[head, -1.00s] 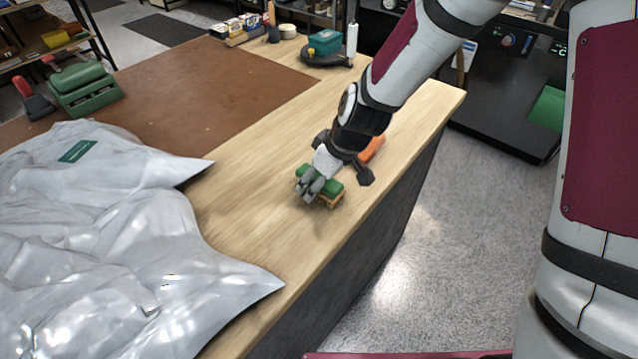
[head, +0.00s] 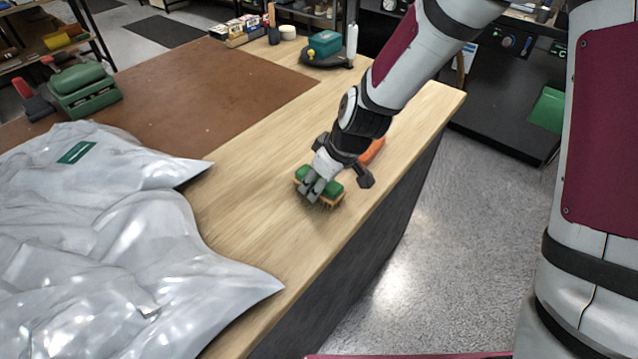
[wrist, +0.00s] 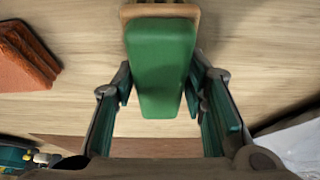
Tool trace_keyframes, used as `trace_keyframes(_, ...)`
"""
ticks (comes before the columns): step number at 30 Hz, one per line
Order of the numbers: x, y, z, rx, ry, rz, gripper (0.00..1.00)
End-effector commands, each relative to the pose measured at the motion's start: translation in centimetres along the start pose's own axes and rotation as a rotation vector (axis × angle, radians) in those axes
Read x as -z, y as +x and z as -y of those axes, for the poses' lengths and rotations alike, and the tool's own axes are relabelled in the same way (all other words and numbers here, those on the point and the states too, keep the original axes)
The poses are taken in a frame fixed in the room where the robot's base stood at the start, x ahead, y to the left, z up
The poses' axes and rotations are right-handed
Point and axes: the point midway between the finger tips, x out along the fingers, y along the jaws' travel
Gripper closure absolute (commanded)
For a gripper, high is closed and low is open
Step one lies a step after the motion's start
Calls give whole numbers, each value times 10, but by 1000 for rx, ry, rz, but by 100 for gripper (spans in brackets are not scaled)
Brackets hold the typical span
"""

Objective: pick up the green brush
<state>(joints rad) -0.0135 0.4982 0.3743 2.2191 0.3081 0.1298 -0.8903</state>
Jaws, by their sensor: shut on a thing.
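The green brush (head: 333,187) has a green block top and a tan base with bristles underneath. It is over the wooden bench near its front right edge. My gripper (head: 313,188) reaches down onto the brush and is shut on its sides. In the wrist view the brush (wrist: 162,65) fills the middle, between the two fingers of my gripper (wrist: 160,95). Its bristles are hidden in the wrist view. From the head view I cannot tell clearly whether the bristles touch the bench.
An orange object (head: 372,151) lies just behind my wrist, and it also shows in the wrist view (wrist: 25,60). Silvery plastic bags (head: 110,250) cover the left of the bench. A brown mat (head: 190,90) lies farther back. Bare wood (head: 245,215) separates bags and brush.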

Motion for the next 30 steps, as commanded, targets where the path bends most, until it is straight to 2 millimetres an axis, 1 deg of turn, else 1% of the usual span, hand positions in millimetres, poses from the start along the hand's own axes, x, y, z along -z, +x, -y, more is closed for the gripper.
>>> trace_keyframes(4, 1, -2, 0, 0, 0, 0, 95)
trace_keyframes(8, 4, -9, -1, -3, 1, -3, 95)
trace_keyframes(11, 8, -18, -1, -3, -2, -3, 95)
trace_keyframes(16, 18, -40, -1, -4, -1, -4, 95)
trace_keyframes(18, 2, -45, 9, 0, 3, 1, 95)
trace_keyframes(24, -30, -63, 36, -2, 4, 1, 95)
trace_keyframes(30, -55, -78, 57, -1, 3, 1, 95)
